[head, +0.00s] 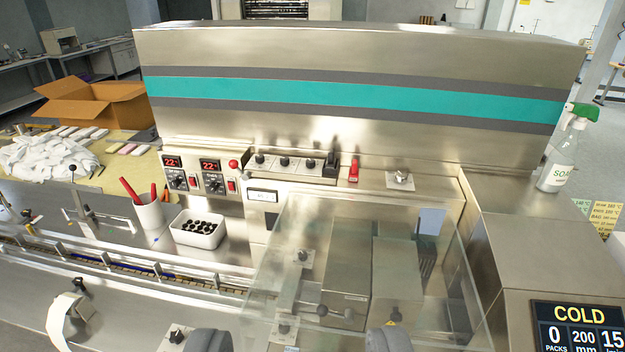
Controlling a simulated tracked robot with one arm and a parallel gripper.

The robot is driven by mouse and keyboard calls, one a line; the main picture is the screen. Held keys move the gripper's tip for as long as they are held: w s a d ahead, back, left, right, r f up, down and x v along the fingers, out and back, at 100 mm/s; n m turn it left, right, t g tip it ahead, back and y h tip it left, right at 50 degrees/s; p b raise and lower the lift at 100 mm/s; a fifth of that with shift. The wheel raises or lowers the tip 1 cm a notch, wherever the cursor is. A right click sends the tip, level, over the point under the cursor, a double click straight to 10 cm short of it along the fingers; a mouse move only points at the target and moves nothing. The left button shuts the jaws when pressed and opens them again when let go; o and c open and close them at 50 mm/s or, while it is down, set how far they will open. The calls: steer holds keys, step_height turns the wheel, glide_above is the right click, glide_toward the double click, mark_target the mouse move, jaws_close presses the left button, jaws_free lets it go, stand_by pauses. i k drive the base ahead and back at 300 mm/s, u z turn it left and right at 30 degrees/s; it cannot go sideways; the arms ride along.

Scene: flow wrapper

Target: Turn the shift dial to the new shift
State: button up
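My gripper (299,340) shows at the bottom edge as two grey rounded fingertips, wide apart, with nothing seen between them. I cannot tell for sure which dial is the shift dial. A row of black knobs (284,161) sits on the machine's ledge at the centre. A single knob on a square plate (400,179) is to their right. Another black knob on a plate (177,335) is at the lower left, near the front. Their markings are too small to read. My gripper is in front of them all and touches none that I can see.
A clear guard (375,255) covers the middle of the machine. Two heater panels (210,175) with red displays, a red button (233,164), a white bin (199,228), a pen cup (148,212) and a spray bottle (560,155) stand around. A screen (580,327) reads COLD.

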mark_target(310, 163)
steer(key=z, duration=0.2)
steer(key=k, duration=0.25)
steer(key=u, duration=0.7)
steer(key=i, duration=1.85)
steer(key=z, duration=0.85)
